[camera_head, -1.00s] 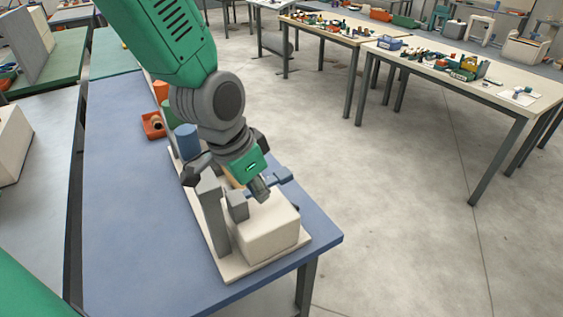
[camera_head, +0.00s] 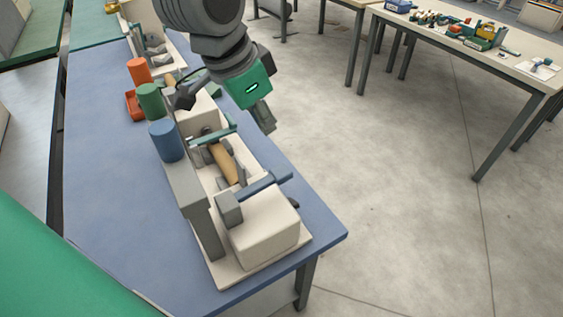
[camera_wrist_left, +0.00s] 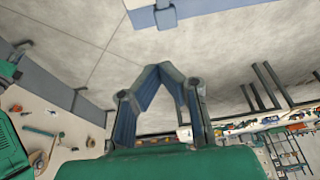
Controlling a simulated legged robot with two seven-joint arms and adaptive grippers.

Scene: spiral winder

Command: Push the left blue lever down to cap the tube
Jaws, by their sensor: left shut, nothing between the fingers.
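A blue lever (camera_head: 262,187) lies across the near end of the cream winder fixture (camera_head: 265,235), with a grey block at its left end. A brown tube (camera_head: 223,162) rests tilted in the fixture behind it. A teal lever (camera_head: 212,134) crosses the fixture beyond the tube. My left gripper (camera_head: 265,119) is shut and empty, above and beyond the blue lever and apart from it. Its fingertips also meet in the left wrist view (camera_wrist_left: 160,68). My arm hides part of the fixture's far side. My right gripper is not in view.
Blue (camera_head: 166,141), green (camera_head: 151,103) and orange (camera_head: 139,70) cylinders stand in a row along the fixtures' left side. A red tray (camera_head: 133,106) sits beside them. The blue table top (camera_head: 115,190) is clear on the left. Open floor lies to the right.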

